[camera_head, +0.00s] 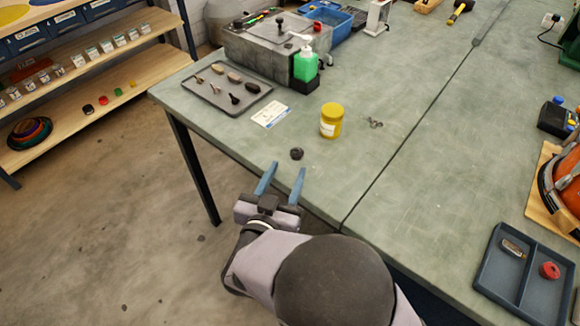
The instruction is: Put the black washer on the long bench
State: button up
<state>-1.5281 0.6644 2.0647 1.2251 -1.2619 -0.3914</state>
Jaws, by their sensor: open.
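A small dark ring-like piece, seemingly the black washer (297,154), lies flat on the grey-green long bench (400,165), close to the bench's near edge. My gripper (288,167) reaches up from the bottom with its two blue fingers spread apart. Nothing shows between the fingers. The fingertips are just short of the black piece, which lies beyond them, nearer the right finger. I see no contact. The height of the fingertips above the bench is hard to tell.
A yellow jar (331,120) stands just beyond the black piece, with small metal parts (375,123) to its right. A grey tray (227,90) of brushes, a card (270,114) and a green bottle (305,66) lie farther back. A divided tray (522,275) sits right.

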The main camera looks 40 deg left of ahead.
jog(key=shift+s+d, duration=0.15)
jog(key=shift+s, duration=0.25)
jog(key=shift+o, duration=0.7)
